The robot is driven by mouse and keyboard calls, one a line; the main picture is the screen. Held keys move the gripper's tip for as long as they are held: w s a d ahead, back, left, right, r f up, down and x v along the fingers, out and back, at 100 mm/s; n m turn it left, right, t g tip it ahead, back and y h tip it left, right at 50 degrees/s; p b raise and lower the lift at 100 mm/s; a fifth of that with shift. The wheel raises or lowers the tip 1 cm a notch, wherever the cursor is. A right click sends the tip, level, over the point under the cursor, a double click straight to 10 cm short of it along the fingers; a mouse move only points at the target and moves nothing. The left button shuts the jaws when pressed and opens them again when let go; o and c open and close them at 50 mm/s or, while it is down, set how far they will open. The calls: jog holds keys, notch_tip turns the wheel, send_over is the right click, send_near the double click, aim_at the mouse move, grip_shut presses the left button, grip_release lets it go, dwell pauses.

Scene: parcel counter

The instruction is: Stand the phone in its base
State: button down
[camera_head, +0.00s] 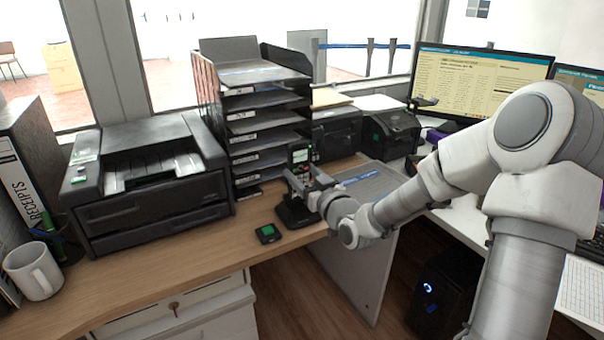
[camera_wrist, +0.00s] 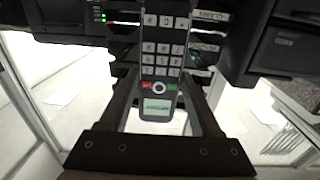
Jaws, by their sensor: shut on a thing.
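The phone (camera_head: 300,156) is a dark cordless handset with a small screen and pale keys. It stands upright above its black base (camera_head: 294,214) near the counter's front edge. My gripper (camera_head: 306,178) is shut on the phone, with a finger on each side, and reaches it from the right. In the wrist view the phone (camera_wrist: 161,72) lies between the fingers, with its lit screen nearest the camera and its keypad beyond. The gripper hides much of the phone's lower end in the head view, so I cannot tell whether it touches the base.
A small black device with a green screen (camera_head: 268,233) lies just left of the base. A tall black tray stack (camera_head: 255,120) stands close behind, with a printer (camera_head: 150,185) to its left. A mug (camera_head: 33,271) is at far left. The front middle of the counter is clear.

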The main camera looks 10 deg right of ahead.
dwell(0.4)
jog(key=shift+f+b, duration=0.85)
jog(key=shift+f+b, duration=0.2)
jog(key=shift+b, duration=0.15)
dwell(0.6)
jog(key=shift+f+b, duration=0.35)
jog(key=shift+f, duration=0.05)
jog(key=shift+f, duration=0.15)
dwell(0.3)
jog(key=shift+f+b, duration=0.5)
jog(key=shift+b, duration=0.2)
grip_release()
